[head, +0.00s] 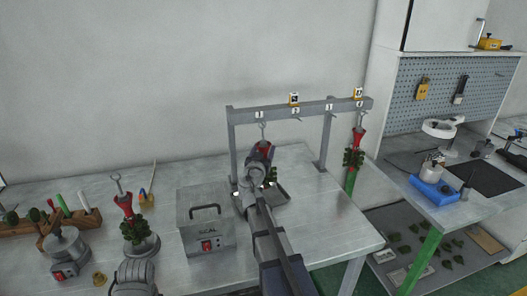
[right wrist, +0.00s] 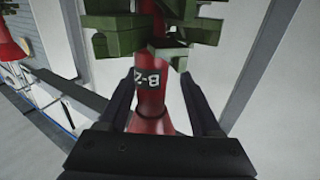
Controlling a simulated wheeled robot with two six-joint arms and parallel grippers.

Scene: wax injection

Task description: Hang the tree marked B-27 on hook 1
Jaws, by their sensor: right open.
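The tree marked B-2 with a further part of the mark hard to read (right wrist: 150,82), a red stem with green branches, stands between the fingers of my right gripper (right wrist: 158,88), which is open around the stem. In the head view the red top of this tree (head: 262,149) is below hook 1 (head: 262,126) at the rack's left end. Its wire ring appears to be at the hook; I cannot tell for sure that it bears the weight. My right arm hides most of the tree there.
Another tree (head: 356,150) hangs at the rack's right end. A third tree (head: 135,230) stands on a round base at left. A grey box (head: 207,229) with a handle stands left of my right arm. A tray (head: 279,193) lies under the rack (head: 325,148).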

